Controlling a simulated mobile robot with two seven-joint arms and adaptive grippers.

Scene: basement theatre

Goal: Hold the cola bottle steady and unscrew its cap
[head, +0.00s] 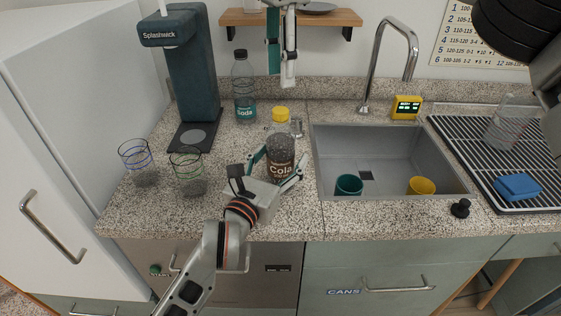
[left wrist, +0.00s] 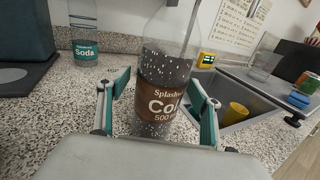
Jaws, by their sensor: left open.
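The cola bottle (head: 281,152) stands upright on the granite counter, left of the sink. It is clear with a brown label, dark contents and a yellow cap (head: 281,113). My left gripper (head: 279,166) is open, with a finger on either side of the bottle's lower part. In the left wrist view the bottle (left wrist: 164,95) stands between the fingers, with gaps beside it; its cap is out of frame. My right gripper (head: 281,78) points down from the top of the head view, above and behind the cap. Its fingers look slightly apart and hold nothing.
A soda bottle (head: 244,88) stands behind, left of the cola. A dispenser (head: 193,75) and two glasses (head: 188,172) (head: 138,163) stand further left. The sink (head: 325,160) holds a teal cup (head: 348,186) and a yellow cup (head: 421,186). A tap (head: 378,60) rises behind it.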

